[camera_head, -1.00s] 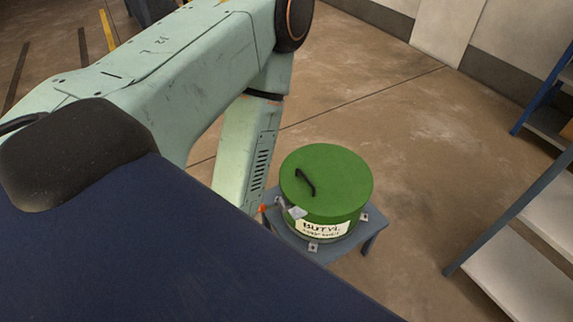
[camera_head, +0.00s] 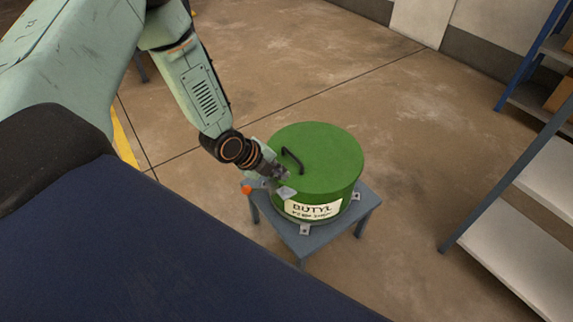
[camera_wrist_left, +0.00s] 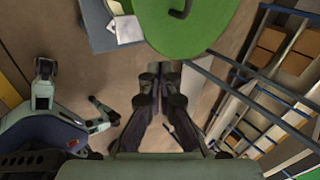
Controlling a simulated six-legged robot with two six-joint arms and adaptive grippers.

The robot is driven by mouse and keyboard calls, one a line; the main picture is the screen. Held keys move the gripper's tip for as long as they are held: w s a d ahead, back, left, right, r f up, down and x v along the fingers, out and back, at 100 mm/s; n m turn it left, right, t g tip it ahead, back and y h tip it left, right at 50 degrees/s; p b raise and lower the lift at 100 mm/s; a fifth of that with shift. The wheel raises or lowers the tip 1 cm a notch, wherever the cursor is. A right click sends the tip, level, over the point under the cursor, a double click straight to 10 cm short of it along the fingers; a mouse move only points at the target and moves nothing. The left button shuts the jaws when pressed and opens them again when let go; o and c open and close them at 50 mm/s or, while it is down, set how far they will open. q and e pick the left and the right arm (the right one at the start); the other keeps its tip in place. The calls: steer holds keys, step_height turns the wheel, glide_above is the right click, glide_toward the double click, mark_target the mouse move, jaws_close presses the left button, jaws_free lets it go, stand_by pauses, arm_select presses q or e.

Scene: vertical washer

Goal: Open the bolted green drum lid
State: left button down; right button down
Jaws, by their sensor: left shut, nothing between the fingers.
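The green drum lid (camera_head: 325,150) is down flat on the green drum, which carries a white BUTYL label (camera_head: 313,209). A black bar handle (camera_head: 293,160) stands on the lid. A pale grey metal piece (camera_head: 286,193) sits at the drum's near-left rim; a pale plate (camera_wrist_left: 125,28) also shows beside the lid in the left wrist view. My left gripper (camera_head: 281,173) is shut and empty by the lid's left edge, near the handle. Its fingertips (camera_wrist_left: 160,70) show just short of the lid (camera_wrist_left: 215,22) in the left wrist view. Contact cannot be told. My right gripper is out of view.
The drum stands on a small blue-grey table (camera_head: 322,243) with an orange knob (camera_head: 246,190) at its left corner. Metal shelves (camera_head: 525,215) stand at the right. Open concrete floor (camera_head: 400,130) lies behind the drum and between it and the shelves.

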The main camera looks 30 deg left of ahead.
arm_select(q)
steer(key=w+a+m+b, duration=0.1)
steer(key=w+a+m, duration=0.35)
steer(key=m, duration=0.85)
steer(key=m+b, duration=0.5)
steer(key=m, duration=0.1)
glide_toward(295, 165)
steer(key=x, duration=0.3)
steer(key=shift+s+d+f, duration=0.15)
steer(key=shift+f, duration=0.15)
steer(key=shift+w+d+f, duration=0.2)
steer(key=shift+w+f, duration=0.2)
steer(key=shift+r, duration=0.15)
